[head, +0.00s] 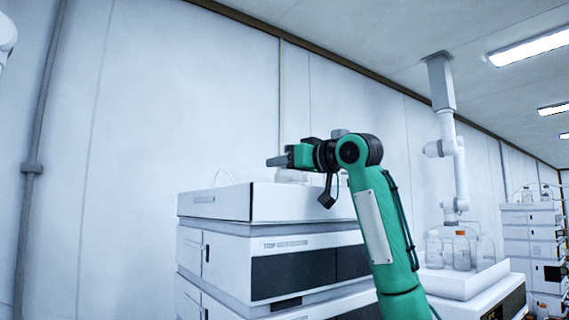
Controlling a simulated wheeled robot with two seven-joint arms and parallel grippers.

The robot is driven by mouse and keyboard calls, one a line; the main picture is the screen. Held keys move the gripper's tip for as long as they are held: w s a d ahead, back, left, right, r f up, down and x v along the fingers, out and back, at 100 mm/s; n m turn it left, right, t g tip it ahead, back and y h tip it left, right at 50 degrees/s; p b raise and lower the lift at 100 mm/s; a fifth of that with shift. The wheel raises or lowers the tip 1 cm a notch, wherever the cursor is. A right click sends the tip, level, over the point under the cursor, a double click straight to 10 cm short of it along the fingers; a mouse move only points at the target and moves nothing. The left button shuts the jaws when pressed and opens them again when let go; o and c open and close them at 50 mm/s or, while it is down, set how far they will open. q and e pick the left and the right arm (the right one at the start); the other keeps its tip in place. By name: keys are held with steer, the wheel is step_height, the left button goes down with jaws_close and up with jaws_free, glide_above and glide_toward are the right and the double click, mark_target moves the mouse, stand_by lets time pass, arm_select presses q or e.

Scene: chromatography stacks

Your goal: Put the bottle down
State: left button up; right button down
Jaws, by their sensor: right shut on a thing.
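My right gripper (277,161) reaches in over the top tray (215,205) of the white stack, its green and black wrist pointing left. Its jaws are shut. A pale, see-through shape just below the jaws, at the tray's back, looks like the bottle (291,176). Most of it is hidden behind the gripper and the tray's front wall. I cannot tell whether its base touches the tray. My left gripper is out of view.
The white instrument stack (290,246) with dark front panels stands under my right arm. To the right, several clear bottles (461,250) stand in another white tray (466,284), below a white jointed ceiling arm (447,150). Another stack (532,245) stands farther right.

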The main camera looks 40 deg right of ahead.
steer(key=c, duration=1.3)
jaws_free()
steer(key=shift+a+f, duration=0.1)
steer(key=o, duration=0.4)
steer(key=shift+s, duration=0.25)
steer(key=s+d+b, duration=0.1)
steer(key=s+b, duration=0.4)
steer(key=s, duration=0.6)
steer(key=shift+s+r, duration=0.2)
steer(key=shift+s, duration=0.05)
